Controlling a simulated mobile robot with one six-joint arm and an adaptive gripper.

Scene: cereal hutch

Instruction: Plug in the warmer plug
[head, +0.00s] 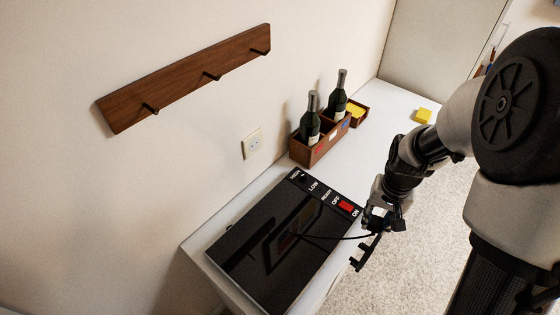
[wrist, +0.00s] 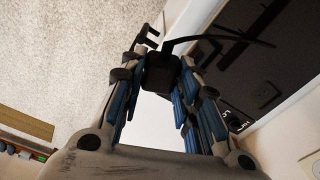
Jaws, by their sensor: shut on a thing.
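The warmer (head: 285,245) is a flat black glossy plate on the white counter, with a control strip and a red switch (head: 346,206). It also shows in the wrist view (wrist: 255,75). The wall outlet (head: 253,143) is a cream plate on the wall behind the warmer. My gripper (head: 370,243) is at the counter's right edge, beside the warmer. In the wrist view my gripper (wrist: 160,75) is shut on the black plug (wrist: 161,70). A black cord (wrist: 215,38) runs from the plug over the warmer.
A wooden box (head: 322,147) with two dark bottles (head: 311,118) stands on the counter right of the outlet. A smaller box (head: 357,110) and a yellow block (head: 423,116) lie farther back. A wooden peg rail (head: 185,82) hangs above the outlet.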

